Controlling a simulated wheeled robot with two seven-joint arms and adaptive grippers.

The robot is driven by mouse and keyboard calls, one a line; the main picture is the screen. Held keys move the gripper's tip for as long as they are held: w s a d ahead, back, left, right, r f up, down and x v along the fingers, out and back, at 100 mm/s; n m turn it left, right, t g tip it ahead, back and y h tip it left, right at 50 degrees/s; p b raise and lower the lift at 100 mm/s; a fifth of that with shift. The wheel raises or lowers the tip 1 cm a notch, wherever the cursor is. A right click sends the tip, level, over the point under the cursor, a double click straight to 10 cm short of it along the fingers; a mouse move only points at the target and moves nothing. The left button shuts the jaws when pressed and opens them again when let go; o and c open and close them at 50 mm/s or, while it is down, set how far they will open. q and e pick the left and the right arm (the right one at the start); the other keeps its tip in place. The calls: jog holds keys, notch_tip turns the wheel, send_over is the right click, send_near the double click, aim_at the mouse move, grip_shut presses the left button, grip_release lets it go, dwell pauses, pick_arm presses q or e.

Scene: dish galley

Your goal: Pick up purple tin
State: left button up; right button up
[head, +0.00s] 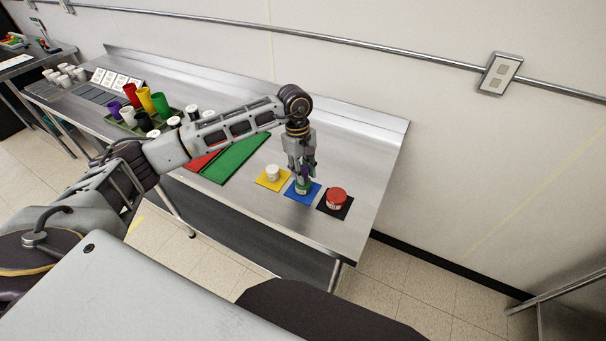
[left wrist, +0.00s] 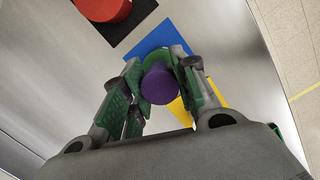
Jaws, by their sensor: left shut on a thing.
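The purple tin (left wrist: 160,86) sits between the fingers of my left gripper (head: 302,178) in the left wrist view, and the fingers are shut on it. In the head view the fingers mostly hide it. A green tin (head: 303,189) shows just below the fingertips, over the blue mat (head: 314,193). In the left wrist view a green round top (left wrist: 154,56) shows behind the purple tin; I cannot tell whether the two touch. My right gripper is in neither view.
A red tin (head: 337,197) stands on a black mat just right of the blue mat. A white tin (head: 272,172) stands on a yellow mat (head: 268,184) to the left. Coloured cups (head: 160,103) and white tins stand further left. The bench's right end is clear.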

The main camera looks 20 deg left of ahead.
aim_at(305, 170)
pick_arm(q)
notch_tip(305, 170, up, 7)
jog(key=shift+f+b, duration=0.1)
jog(key=shift+b, duration=0.55)
jog(key=shift+r, duration=0.9)
jog(key=shift+f, duration=0.15)
